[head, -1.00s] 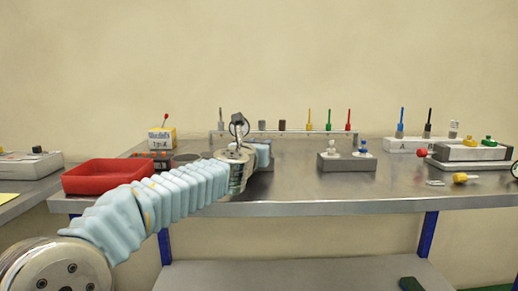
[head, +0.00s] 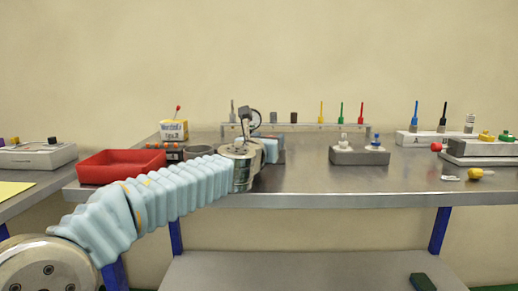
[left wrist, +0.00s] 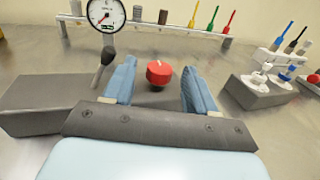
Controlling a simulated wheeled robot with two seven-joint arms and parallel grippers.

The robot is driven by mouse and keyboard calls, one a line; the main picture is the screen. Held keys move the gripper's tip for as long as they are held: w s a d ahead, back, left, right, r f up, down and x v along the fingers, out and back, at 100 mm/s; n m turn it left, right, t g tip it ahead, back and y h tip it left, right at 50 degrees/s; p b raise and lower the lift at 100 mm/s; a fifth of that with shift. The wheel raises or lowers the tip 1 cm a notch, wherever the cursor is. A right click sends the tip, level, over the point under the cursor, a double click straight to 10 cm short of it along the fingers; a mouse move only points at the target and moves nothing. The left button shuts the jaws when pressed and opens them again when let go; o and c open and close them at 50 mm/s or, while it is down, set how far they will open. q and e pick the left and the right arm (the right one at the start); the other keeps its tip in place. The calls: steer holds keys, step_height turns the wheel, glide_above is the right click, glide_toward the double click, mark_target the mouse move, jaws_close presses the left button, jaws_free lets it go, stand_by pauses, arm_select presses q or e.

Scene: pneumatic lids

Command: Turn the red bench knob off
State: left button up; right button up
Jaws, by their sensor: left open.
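The red round knob (left wrist: 159,72) stands on the bench in the left wrist view, with a pale pointer line on its top. My left gripper (left wrist: 158,80) is open, with one blue finger on each side of the knob and visible room between. I cannot tell how far down the fingertips reach beside it. In the head view my left gripper (head: 268,149) is over the middle of the bench, and it hides the knob. My right gripper is not in view.
A pressure gauge (left wrist: 105,13) and a dark lever (left wrist: 104,67) stand left of the knob. A tool rack (head: 320,127) runs behind. A grey block with white and blue knobs (head: 359,156) is to the right. A red tray (head: 121,166) lies left.

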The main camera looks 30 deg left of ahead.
arm_select(q)
steer(key=v, duration=1.1)
steer(key=shift+w, duration=0.1)
